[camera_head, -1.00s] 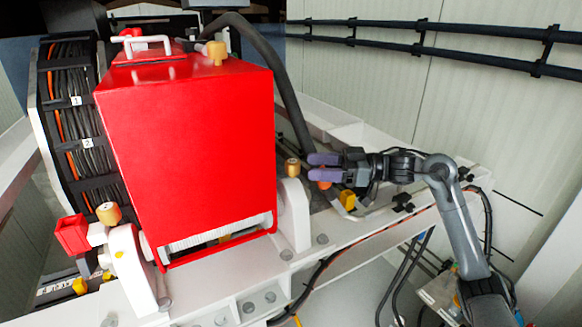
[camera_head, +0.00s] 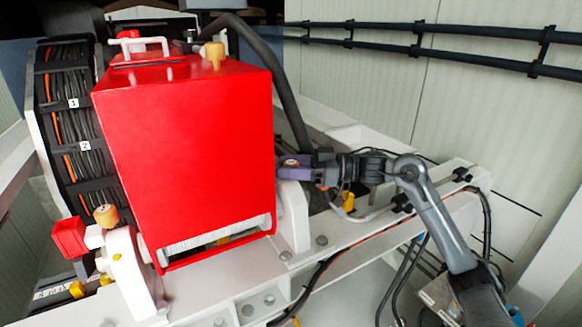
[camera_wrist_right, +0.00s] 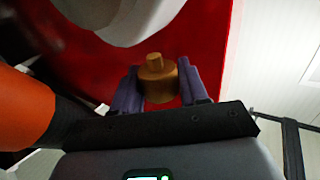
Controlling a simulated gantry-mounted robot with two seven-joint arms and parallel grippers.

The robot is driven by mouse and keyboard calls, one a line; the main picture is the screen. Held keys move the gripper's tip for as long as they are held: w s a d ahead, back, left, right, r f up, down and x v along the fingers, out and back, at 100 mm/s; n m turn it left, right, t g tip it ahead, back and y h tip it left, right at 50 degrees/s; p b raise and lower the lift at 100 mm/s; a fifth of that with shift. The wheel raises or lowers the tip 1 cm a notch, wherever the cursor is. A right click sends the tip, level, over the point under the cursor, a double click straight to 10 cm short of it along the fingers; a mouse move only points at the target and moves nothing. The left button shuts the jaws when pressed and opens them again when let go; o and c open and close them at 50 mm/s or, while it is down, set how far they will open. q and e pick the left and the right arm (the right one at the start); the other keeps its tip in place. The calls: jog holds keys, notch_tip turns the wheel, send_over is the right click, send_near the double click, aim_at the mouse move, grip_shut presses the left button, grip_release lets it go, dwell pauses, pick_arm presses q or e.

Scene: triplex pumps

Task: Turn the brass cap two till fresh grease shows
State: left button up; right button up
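A brass cap (camera_head: 291,162) stands at the right side of the red housing, on a white bearing block, partly hidden by my right gripper (camera_head: 296,168). In the right wrist view the cap (camera_wrist_right: 157,82) stands between my two purple fingers (camera_wrist_right: 159,90), one close on each side. The fingers are spread about the cap; firm contact cannot be made out. Another brass cap (camera_head: 106,215) sits on the front left bearing block, and one more (camera_head: 215,54) is on top of the red housing. No fresh grease can be made out at the cap between my fingers. My left gripper is out of view.
The large red housing (camera_head: 190,150) stands close left of my right gripper. A thick black hose (camera_head: 283,85) curves down behind it. A yellow fitting (camera_head: 348,200) is below my right wrist. A white frame beam (camera_head: 350,235) runs beneath; dark rails (camera_head: 430,52) line the wall.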

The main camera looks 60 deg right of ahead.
jog(key=c, duration=0.5)
